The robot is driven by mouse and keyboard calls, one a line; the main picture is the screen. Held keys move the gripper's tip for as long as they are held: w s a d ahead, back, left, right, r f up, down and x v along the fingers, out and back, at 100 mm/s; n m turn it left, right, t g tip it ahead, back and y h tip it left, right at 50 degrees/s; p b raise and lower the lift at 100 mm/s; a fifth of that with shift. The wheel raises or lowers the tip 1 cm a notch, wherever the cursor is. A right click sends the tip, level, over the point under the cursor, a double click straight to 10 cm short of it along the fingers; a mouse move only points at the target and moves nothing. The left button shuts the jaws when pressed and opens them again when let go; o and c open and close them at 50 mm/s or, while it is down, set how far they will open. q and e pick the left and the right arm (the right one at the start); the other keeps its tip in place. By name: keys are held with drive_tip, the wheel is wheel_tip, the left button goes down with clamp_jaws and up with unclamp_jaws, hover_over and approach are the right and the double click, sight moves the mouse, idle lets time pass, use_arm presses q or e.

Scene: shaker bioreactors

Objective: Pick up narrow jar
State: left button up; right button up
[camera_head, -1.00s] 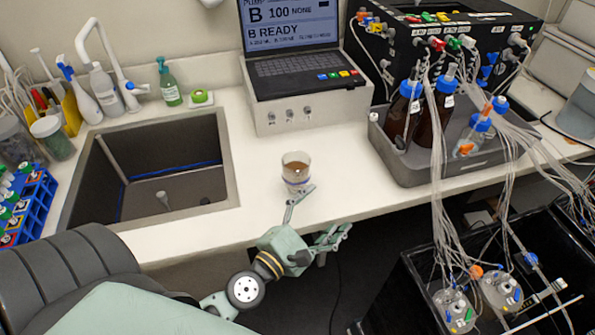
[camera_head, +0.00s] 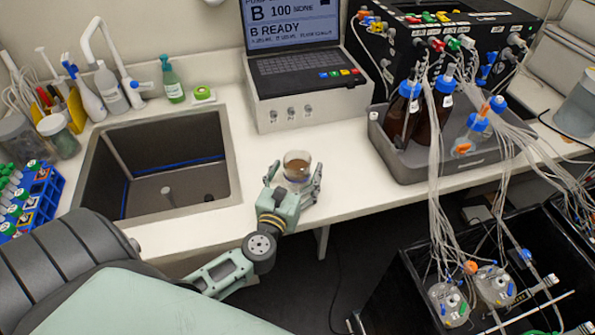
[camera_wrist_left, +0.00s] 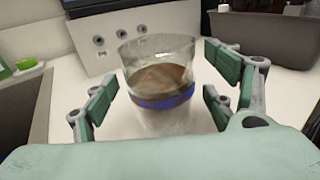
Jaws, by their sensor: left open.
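The narrow jar (camera_head: 297,166) is a clear glass vessel with brown contents and a blue band. It stands upright on the white counter between the sink and the grey tray. My left gripper (camera_head: 294,180) is open, with one finger on each side of the jar. In the left wrist view the jar (camera_wrist_left: 160,85) stands between the two green-padded fingers (camera_wrist_left: 162,88), with a visible gap on both sides. The jar's base is partly hidden by the gripper body. My right gripper is not in view.
The sink (camera_head: 233,165) lies to the left of the jar. A laptop on a pale box (camera_head: 300,107) stands behind it. A grey tray (camera_head: 430,173) with brown bottles (camera_head: 403,115) and tubing is to the right. The counter around the jar is clear.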

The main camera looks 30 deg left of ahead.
use_arm(q)
drive_tip(key=shift+w+a+f, duration=0.1)
drive_tip(key=shift+w+a, duration=0.05)
drive_tip(key=shift+w, duration=0.4)
drive_tip(key=c, duration=1.3)
drive_tip(key=shift+c, duration=0.7)
